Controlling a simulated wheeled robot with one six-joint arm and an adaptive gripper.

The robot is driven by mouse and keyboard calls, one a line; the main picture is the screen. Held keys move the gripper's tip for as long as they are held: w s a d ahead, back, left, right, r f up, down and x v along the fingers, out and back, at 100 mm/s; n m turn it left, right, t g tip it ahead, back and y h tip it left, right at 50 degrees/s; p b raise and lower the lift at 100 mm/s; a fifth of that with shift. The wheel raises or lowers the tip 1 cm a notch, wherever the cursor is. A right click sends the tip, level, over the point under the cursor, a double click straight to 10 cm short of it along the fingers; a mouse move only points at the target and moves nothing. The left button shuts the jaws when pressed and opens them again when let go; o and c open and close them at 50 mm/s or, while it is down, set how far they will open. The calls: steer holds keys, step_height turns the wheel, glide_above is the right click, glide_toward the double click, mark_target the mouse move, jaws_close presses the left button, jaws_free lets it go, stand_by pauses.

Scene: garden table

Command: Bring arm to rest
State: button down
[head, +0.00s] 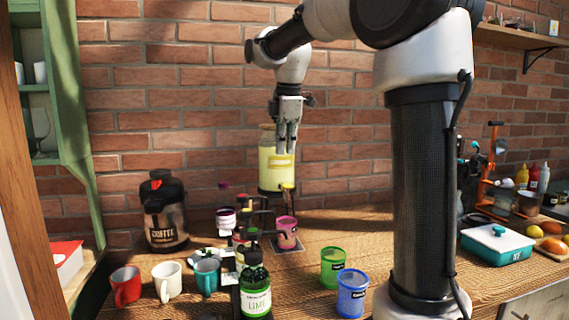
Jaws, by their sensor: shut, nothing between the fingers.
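My gripper (287,148) hangs from my arm with its fingers pointing down, in front of the tall yellow drink dispenser (267,163). The fingers are together and hold nothing. The gripper is above the table and clear of the cups below it. My arm reaches in from the upper right, bent over the wooden table (225,289).
A pink cup (286,232) stands on a dark mat below my gripper. Green (333,267) and blue (351,293) cups stand nearer. Bottles, including a green lime one (256,295), crowd the middle.

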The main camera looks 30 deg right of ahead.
steer(key=shift+v, duration=0.75)
steer(key=s+f+m, duration=0.5)
steer(key=s, duration=0.4)
steer(key=s+d+f+m+t, duration=0.1)
steer(key=s+f+m, duration=0.3)
steer(key=s, duration=0.5)
steer(key=s+f+m+t, duration=0.1)
steer(key=s+f+m, duration=0.4)
steer(key=s, duration=0.4)
steer(key=shift+d+f+m, duration=0.25)
steer(key=shift+f+m, duration=0.15)
steer(key=shift+m, duration=0.5)
